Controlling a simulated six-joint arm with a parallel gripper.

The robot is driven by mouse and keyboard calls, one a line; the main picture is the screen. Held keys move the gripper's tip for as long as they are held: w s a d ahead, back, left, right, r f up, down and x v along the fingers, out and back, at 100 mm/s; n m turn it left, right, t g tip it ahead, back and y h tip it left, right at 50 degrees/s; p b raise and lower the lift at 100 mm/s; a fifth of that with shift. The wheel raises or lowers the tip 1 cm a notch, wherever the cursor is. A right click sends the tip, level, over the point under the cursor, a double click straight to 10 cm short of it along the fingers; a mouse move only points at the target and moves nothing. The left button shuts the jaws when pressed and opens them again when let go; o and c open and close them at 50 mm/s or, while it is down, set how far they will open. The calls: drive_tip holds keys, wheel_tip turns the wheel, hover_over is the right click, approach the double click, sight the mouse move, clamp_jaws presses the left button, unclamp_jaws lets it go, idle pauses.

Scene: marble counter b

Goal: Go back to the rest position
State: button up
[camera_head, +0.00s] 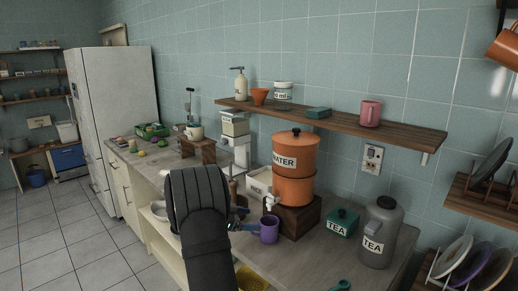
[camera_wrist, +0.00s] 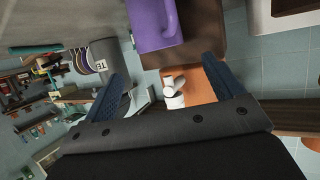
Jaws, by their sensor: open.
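My gripper (camera_head: 240,213) is over the counter, mostly hidden behind my dark arm in the head view; a bit of a blue finger shows. In the wrist view its two blue fingers (camera_wrist: 168,82) are spread apart with nothing held between them. A purple mug (camera_head: 269,229) stands on the counter just right of the gripper, below the tap of the orange water dispenser (camera_head: 295,160). The mug also shows at the top of the wrist view (camera_wrist: 152,27), beyond the fingertips. The dispenser's white tap (camera_wrist: 174,92) shows between the fingers there.
The dispenser stands on a dark wooden block (camera_head: 300,218). A green tea box (camera_head: 342,222) and a grey tea canister (camera_head: 380,235) are to its right. A wall shelf (camera_head: 340,122) runs above. A plate rack is at the right edge. The floor at left (camera_head: 60,235) is clear.

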sight(268, 222)
drive_tip(key=x, duration=0.8)
drive_tip(key=shift+d+f, duration=0.15)
drive_tip(key=shift+d, duration=0.1)
drive_tip(key=a+f+v, duration=0.1)
drive_tip(key=f+v, duration=0.2)
drive_tip(key=v, duration=1.5)
drive_tip(key=w+d+r+n+t+y, duration=0.2)
drive_tip(key=w+d+r+n+t, duration=0.2)
drive_tip(key=d+r, duration=0.8)
drive_tip(key=s+d+r+n+t+y, duration=0.3)
drive_tip(key=s+d+r+n+y, duration=0.1)
drive_tip(key=d+r, duration=0.3)
drive_tip(key=shift+d, duration=1.4)
drive_tip(key=shift+o, duration=0.2)
